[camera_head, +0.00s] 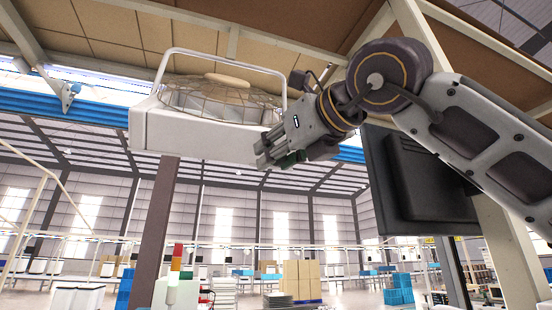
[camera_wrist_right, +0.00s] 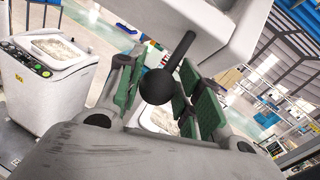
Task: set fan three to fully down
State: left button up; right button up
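A white fan housing (camera_head: 195,132) with a wire cage (camera_head: 222,98) on top hangs under the roof panels, left of centre in the head view. No number shows on it. In the right wrist view, a black lever with a round knob (camera_wrist_right: 158,86) sticks out from a white housing (camera_wrist_right: 225,30). My right gripper (camera_head: 268,155) is at the housing's lower right corner. It is open, with its green-padded fingers (camera_wrist_right: 160,92) on either side of the knob. I cannot tell whether they touch it. The lever is hidden in the head view. My left gripper is not in view.
A dark monitor (camera_head: 395,180) stands right of the gripper, behind my right arm. A brown post (camera_head: 155,215) rises below the housing. A signal lamp (camera_head: 175,260) stands lower left. In the right wrist view, a white machine with buttons (camera_wrist_right: 40,85) stands at the left.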

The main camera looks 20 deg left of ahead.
jog(key=o, duration=0.3)
jog(key=shift+s+d+r, duration=0.15)
jog(key=shift+s+d, duration=0.05)
jog(key=shift+w+a+f, duration=0.1)
jog(key=shift+w+f, duration=0.05)
jog(key=shift+f, duration=0.05)
jog(key=v, duration=1.2)
dwell(0.5)
